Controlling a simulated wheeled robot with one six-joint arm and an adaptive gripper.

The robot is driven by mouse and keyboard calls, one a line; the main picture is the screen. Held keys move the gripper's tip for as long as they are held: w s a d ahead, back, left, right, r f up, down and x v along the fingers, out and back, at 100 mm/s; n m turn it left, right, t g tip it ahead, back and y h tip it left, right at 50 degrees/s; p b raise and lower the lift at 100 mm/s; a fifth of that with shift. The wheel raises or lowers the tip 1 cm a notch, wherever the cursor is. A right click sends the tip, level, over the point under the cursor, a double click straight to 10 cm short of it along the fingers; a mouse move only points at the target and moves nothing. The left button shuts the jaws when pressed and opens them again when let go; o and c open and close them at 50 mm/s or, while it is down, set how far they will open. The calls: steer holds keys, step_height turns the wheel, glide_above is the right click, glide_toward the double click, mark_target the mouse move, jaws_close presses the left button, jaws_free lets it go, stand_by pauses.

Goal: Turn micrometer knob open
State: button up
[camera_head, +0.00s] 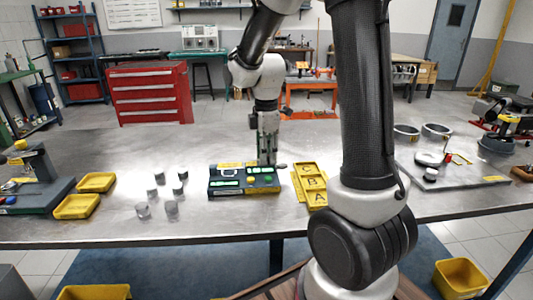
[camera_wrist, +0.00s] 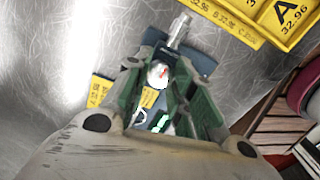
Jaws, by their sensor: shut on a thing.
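The micrometer device (camera_head: 228,183) is a dark green-black box with green lit displays and a yellow button, on the metal bench. My gripper (camera_head: 267,160) points down onto its right part. In the wrist view my gripper (camera_wrist: 160,78) is shut on the micrometer knob (camera_wrist: 158,73), a small round pale piece with a red mark between the fingers. A silver cylinder (camera_wrist: 180,28) sticks out of the device just beyond the fingertips. The fingers hide much of the device in the wrist view, and the knob is hidden in the head view.
A yellow tray with letter labels (camera_head: 311,184) stands close to the right of the device. Several small metal cylinders (camera_head: 172,208) stand to its left. Yellow bins (camera_head: 76,207) lie farther left. A grey plate with parts (camera_head: 455,180) is at the right.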

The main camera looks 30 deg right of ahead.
steer(key=shift+m, duration=0.3)
steer(key=m, duration=1.7)
steer(key=shift+w, duration=0.1)
steer(key=m, duration=0.6)
steer(key=shift+d, duration=0.1)
steer(key=shift+m, duration=0.3)
jaws_close()
steer(key=o, duration=1)
jaws_free()
steer(key=shift+o, duration=0.2)
